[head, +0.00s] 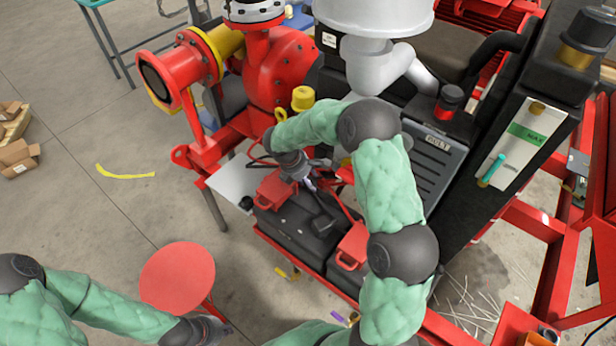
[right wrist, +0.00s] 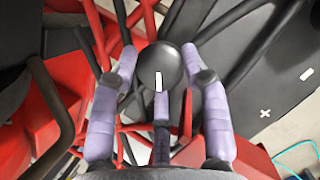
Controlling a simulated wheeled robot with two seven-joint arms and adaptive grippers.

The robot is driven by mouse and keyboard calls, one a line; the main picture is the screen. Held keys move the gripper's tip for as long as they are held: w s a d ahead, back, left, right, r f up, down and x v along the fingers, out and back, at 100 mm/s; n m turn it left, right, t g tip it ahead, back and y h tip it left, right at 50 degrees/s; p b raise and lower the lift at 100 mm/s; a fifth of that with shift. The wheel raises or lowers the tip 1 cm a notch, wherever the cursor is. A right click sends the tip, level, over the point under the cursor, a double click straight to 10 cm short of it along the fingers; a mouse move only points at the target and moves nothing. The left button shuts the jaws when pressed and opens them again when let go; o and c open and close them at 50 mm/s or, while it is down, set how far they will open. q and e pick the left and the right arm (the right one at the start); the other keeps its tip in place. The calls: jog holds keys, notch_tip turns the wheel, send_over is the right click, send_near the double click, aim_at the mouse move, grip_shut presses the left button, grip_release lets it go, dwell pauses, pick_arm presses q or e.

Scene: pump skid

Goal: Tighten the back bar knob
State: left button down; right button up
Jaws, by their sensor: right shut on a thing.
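The knob (right wrist: 161,66) is a round black ball with a white mark, in the middle of the right wrist view. My right gripper (right wrist: 160,54) has its purple fingers around it and is shut on it. In the head view my right gripper (head: 308,182) reaches down over the back of the black battery boxes (head: 288,228). The knob is hidden there by the gripper and arm, and I cannot make out the bar clearly. My left gripper (head: 207,330) is low in the head view, away from the batteries. Its fingers are too unclear to tell open from shut.
Red terminal covers (head: 276,190) sit on the batteries close to the right gripper. A red round stool (head: 178,276) stands near my left arm. A red pump (head: 282,70) and a tall black cabinet (head: 520,130) stand around the batteries. Floor at left is mostly clear.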

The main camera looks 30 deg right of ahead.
jog(key=shift+s+a+f, duration=0.1)
jog(key=shift+s+f, duration=0.1)
dwell(0.3)
jog(key=o, duration=1.1)
jog(key=shift+r, duration=0.1)
jog(key=shift+w+r, duration=0.1)
jog(key=shift+r, duration=0.05)
jog(key=shift+r, duration=0.25)
jog(key=v, duration=1.1)
jog(key=shift+a, duration=0.2)
